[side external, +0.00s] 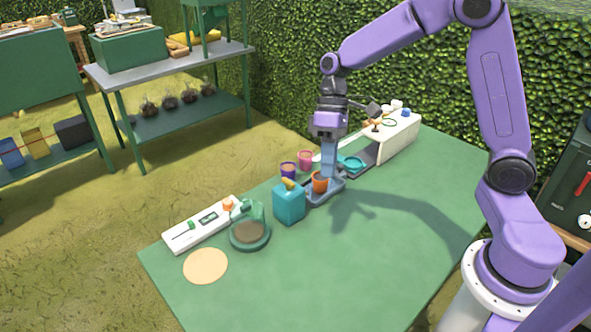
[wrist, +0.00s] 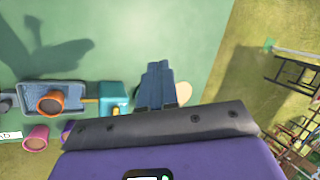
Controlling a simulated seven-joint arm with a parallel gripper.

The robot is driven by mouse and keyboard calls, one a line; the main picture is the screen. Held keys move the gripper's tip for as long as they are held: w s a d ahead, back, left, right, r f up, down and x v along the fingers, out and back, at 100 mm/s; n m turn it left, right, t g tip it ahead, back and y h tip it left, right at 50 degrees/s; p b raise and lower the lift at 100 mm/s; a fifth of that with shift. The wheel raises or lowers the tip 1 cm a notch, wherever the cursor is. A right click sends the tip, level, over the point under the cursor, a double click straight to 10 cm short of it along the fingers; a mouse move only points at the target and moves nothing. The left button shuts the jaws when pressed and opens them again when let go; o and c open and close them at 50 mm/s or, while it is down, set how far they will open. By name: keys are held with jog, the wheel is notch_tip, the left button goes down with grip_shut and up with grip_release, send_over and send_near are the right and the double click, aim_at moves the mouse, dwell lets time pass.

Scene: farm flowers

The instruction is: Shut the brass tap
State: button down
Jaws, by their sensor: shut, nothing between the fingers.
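The white unit (side external: 402,142) stands at the far right end of the green table in the side view. A small brass-coloured piece (side external: 375,122), which looks like the tap, is at its left top edge. It is too small to tell how its handle is turned. My gripper (side external: 329,172) is to the left of it and apart from it, pointing down by the orange pot (side external: 320,183). In the wrist view my gripper (wrist: 156,68) has its fingers together with nothing between them.
A teal box with a yellow top (side external: 289,203) stands beside the grey tray (side external: 333,187). Purple (side external: 288,170) and pink (side external: 306,160) pots are behind. A green dish (side external: 249,236), white panel (side external: 205,222) and tan disc (side external: 205,266) lie left. The front table is clear.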

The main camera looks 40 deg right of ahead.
jog(key=w+d+f+m+t+y, duration=0.1)
jog(key=w+d+f+m+y, duration=0.1)
jog(key=w+d, duration=0.6)
jog(key=w+d+f+m+t+y, duration=0.2)
jog(key=w+d+f+m+y, duration=0.1)
jog(key=w+d, duration=0.4)
jog(key=shift+w+d+f, duration=0.4)
jog(key=shift+d+f, duration=0.3)
jog(key=shift+d, duration=0.2)
send_near(288, 184)
jog(key=f, duration=0.2)
jog(key=w+a+f, duration=0.1)
jog(key=f, duration=0.1)
jog(key=w+f, duration=0.1)
jog(key=f, duration=0.1)
jog(key=shift+a, duration=0.75)
